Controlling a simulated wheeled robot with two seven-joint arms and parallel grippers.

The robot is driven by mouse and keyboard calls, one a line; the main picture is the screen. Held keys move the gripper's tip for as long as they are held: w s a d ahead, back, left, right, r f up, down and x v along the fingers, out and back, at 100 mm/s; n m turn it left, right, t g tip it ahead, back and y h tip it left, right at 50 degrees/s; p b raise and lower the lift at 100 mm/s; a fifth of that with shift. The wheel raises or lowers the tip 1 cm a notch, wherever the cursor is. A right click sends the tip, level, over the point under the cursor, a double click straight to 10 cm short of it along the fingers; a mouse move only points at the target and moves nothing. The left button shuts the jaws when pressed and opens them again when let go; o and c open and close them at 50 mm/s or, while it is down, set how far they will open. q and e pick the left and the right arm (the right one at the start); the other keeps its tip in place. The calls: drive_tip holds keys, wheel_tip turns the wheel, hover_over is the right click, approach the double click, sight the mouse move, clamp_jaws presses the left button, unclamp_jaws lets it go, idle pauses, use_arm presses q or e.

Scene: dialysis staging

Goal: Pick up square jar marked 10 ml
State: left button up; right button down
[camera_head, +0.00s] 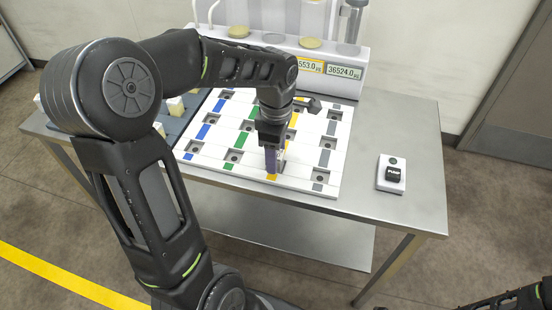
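No jar with a readable 10 ml mark shows. Small cream square pieces, one of them (175,107), stand on a dark tray (186,119) at the left, partly hidden by my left arm; I cannot tell whether any is the jar. My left gripper (273,167) points down over the white board (213,163), at the front of its yellow-marked column. Its fingers are seen at a steep angle, and I cannot tell whether anything is between them. At the bottom right only a dark part of my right arm shows; its gripper is not visible.
The board has square sockets in blue, green, yellow and grey columns. A white device with number displays (345,72) and round pads stands behind it. A small white box with a black pump button (392,174) sits on the right of the steel table (416,126), with bare metal around it.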

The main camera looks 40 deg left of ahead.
idle(0.6)
use_arm(q)
clamp_jaws()
idle(0.4)
